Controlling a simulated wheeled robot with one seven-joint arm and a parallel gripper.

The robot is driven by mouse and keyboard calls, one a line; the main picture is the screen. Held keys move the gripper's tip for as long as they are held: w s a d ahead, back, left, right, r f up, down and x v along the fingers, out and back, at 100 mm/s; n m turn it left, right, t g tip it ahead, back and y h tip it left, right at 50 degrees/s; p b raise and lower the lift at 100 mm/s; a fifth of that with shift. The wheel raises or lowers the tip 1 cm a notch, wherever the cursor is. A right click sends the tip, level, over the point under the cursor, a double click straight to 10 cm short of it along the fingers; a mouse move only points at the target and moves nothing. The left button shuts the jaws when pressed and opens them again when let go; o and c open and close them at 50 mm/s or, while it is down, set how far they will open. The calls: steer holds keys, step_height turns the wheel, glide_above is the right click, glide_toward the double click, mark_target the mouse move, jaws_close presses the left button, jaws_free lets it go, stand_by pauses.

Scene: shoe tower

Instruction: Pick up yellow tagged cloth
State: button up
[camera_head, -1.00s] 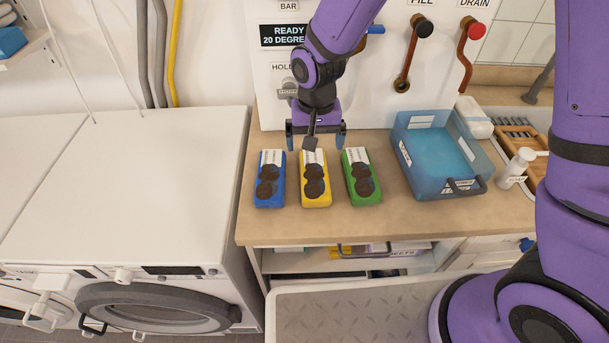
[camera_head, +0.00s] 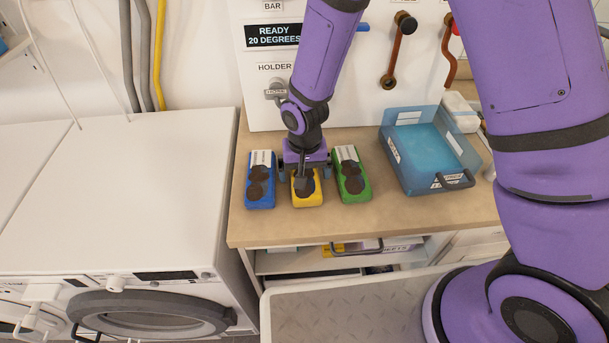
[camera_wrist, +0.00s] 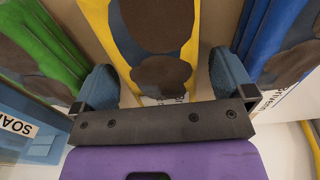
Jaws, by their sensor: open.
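The yellow tagged cloth (camera_head: 307,192) is a yellow block with dark round patches and a white label. It lies on the counter between a blue one (camera_head: 260,182) and a green one (camera_head: 350,176). My gripper (camera_head: 304,176) is open, low over its label end, and hides part of it. In the wrist view the yellow cloth (camera_wrist: 186,52) runs between the two blue fingertips of my gripper (camera_wrist: 160,85), with a gap on each side. The green cloth (camera_wrist: 30,60) and the blue cloth (camera_wrist: 283,40) lie just outside the fingers.
A blue tray (camera_head: 432,185) with a dark handle stands on the counter to the right. A white washing machine (camera_head: 130,190) stands to the left. The counter (camera_head: 300,228) is bare in front of the cloths. A wall panel with levers rises behind.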

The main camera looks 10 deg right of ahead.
steer(key=shift+c, duration=0.2)
steer(key=c, duration=1)
steer(key=shift+r, duration=0.1)
